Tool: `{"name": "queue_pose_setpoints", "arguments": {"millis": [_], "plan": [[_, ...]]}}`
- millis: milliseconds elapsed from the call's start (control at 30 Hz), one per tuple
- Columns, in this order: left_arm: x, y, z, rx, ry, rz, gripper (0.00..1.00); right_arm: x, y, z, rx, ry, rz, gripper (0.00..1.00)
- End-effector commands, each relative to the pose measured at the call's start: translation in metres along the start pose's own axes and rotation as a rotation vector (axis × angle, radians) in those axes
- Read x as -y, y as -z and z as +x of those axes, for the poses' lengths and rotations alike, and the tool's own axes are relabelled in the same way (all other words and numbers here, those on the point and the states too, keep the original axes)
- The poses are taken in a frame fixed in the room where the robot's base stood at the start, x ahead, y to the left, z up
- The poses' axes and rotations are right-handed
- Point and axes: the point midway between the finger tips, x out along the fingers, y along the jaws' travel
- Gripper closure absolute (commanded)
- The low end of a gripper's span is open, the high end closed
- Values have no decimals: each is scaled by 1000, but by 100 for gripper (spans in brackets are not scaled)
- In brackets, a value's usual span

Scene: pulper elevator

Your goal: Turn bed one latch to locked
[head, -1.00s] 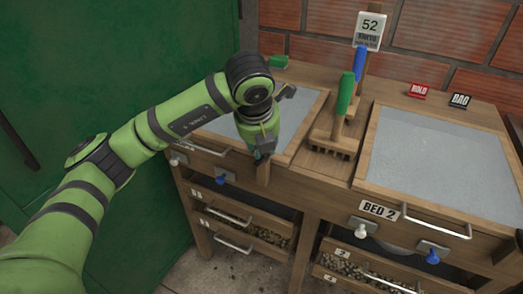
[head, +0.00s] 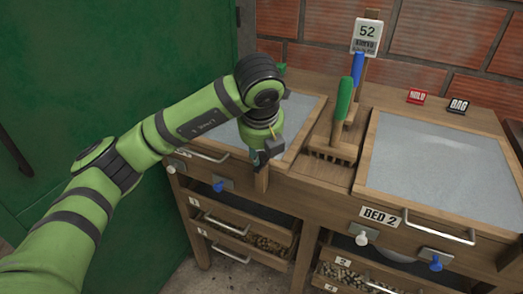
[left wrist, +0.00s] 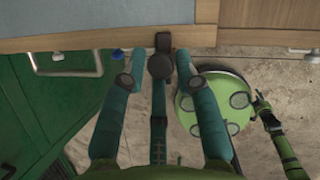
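Bed one is the left bed (head: 300,108) in the head view. A blue knob (head: 218,186) on a metal plate and a white knob (head: 171,169) sit on its front; the blue knob (left wrist: 117,54) also shows in the left wrist view. My left gripper (head: 262,155) is at the bed's front edge, right of the blue knob. In the left wrist view its teal fingers (left wrist: 160,62) are apart. A dark rounded piece lies between them; I cannot tell whether it is a latch or part of the gripper. A possible right gripper (left wrist: 263,105) is too small to read.
Bed two (head: 435,160) stands right, with white (head: 362,238) and blue (head: 436,262) knobs below. A metal handle (head: 205,155) projects from bed one's front. Drawers (head: 240,235) are below. A green door (head: 110,60) is left.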

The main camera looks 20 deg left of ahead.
Motion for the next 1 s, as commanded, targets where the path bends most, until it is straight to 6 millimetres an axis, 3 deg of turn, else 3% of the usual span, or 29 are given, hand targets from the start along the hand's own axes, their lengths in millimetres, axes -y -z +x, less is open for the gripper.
{"name": "queue_pose_setpoints", "arguments": {"millis": [467,1000], "plan": [[0,0,-8,-1,2,2,50,8,1,0,1,10,5,49],[0,-1,-105,3,0,1,50,5,2,0,-2,6,4,49]]}}
